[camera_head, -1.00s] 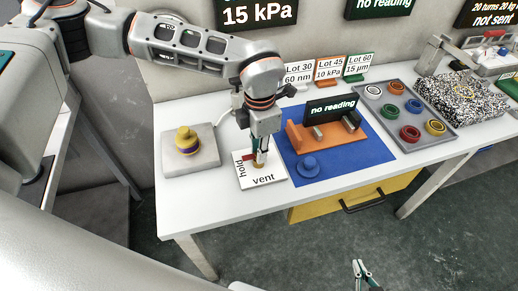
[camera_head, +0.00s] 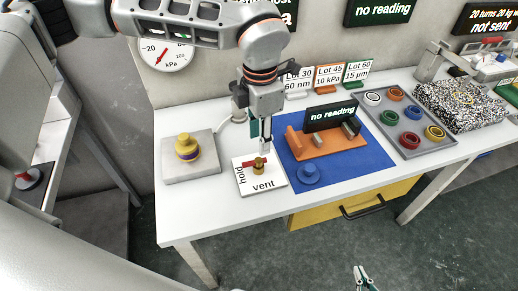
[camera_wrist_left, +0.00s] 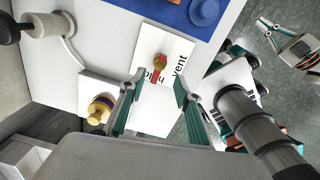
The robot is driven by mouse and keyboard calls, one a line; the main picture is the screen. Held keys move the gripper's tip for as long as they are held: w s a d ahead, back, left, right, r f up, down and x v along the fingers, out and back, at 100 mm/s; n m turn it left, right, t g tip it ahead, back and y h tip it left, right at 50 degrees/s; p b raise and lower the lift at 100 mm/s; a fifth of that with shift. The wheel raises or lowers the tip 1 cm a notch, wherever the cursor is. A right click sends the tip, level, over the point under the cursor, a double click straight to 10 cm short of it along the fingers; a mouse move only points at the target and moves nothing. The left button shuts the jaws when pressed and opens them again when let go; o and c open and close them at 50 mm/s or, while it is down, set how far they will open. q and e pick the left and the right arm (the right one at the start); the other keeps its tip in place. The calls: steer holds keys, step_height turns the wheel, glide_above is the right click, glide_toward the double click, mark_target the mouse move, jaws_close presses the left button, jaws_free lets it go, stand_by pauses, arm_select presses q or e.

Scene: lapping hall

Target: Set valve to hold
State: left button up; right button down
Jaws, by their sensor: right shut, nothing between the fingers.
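The valve is a brass body (camera_head: 259,163) with a red handle (camera_head: 248,164) on a white plate (camera_head: 271,178) marked hold and vent. My right gripper (camera_head: 361,268) is low, in front of the table, shut and empty.
A round gauge (camera_head: 165,52) hangs on the wall behind my left arm. A yellow-banded knob (camera_head: 187,147) stands on a grey block left of the valve. Right of it lie a blue mat (camera_head: 363,163) with an orange fixture (camera_head: 327,142) and a tray (camera_head: 411,151) of coloured rings.

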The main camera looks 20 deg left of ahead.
arm_select(q)
steer(key=shift+r, duration=2.1)
steer(key=shift+s, duration=0.1)
